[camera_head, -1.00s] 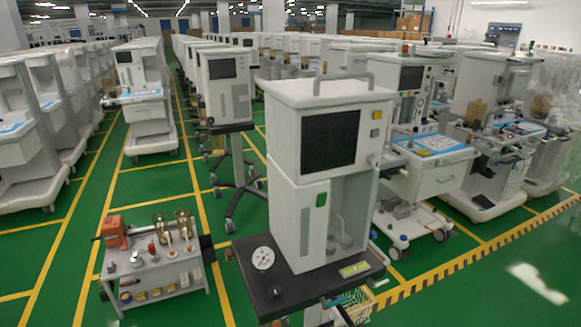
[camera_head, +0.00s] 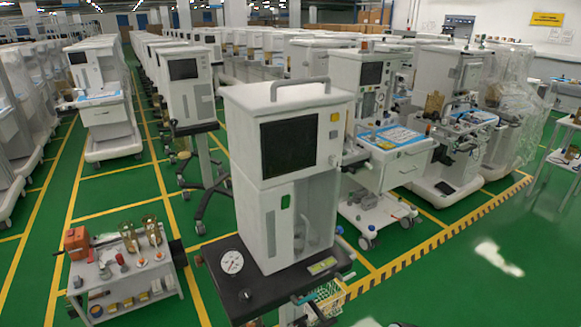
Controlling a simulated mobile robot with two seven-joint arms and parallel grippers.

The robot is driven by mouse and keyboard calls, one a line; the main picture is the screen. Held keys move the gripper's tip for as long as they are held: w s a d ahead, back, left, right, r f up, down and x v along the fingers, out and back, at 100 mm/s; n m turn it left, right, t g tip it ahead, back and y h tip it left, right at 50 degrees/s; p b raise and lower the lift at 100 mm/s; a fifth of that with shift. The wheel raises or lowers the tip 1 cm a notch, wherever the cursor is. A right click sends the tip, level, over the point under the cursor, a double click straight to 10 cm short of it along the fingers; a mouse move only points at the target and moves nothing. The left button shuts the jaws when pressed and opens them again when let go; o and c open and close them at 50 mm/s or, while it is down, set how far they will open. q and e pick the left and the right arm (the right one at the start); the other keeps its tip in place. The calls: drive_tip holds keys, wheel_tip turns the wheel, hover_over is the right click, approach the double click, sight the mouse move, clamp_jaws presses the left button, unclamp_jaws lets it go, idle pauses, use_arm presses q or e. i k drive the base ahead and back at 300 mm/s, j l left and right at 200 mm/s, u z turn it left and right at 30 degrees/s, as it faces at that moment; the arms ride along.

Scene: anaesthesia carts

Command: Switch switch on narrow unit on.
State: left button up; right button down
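A tall, narrow white unit (camera_head: 290,165) stands upright near the middle of the view, with a grey handle on top and a dark, blank screen (camera_head: 289,146). A small yellow button (camera_head: 335,117) and a grey button (camera_head: 333,134) sit right of the screen. The unit stands on a dark cart top (camera_head: 250,290) with a round white gauge (camera_head: 232,262) at its left. Neither of my grippers can be made out in the view.
A low cart with tools (camera_head: 130,272) stands at the left. White carts with blue-topped drawers (camera_head: 400,150) stand behind to the right. A wire basket (camera_head: 328,295) is at the front edge of the dark top. Green floor (camera_head: 440,290) is open at the lower right.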

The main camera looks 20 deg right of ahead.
sight(286, 200)
drive_tip(key=l+u, duration=0.65)
drive_tip(key=l, duration=0.25)
drive_tip(key=k+l+u, duration=0.15)
drive_tip(key=l, duration=0.35)
drive_tip(key=l+u, duration=0.1)
drive_tip(key=l, duration=0.4)
drive_tip(key=k+l, duration=0.1)
drive_tip(key=l, duration=0.35)
drive_tip(key=k+l, duration=0.1)
drive_tip(key=l, duration=0.35)
drive_tip(key=k+l, duration=0.1)
drive_tip(key=l, duration=0.35)
drive_tip(key=k+l+u, duration=0.1)
drive_tip(key=l, duration=0.3)
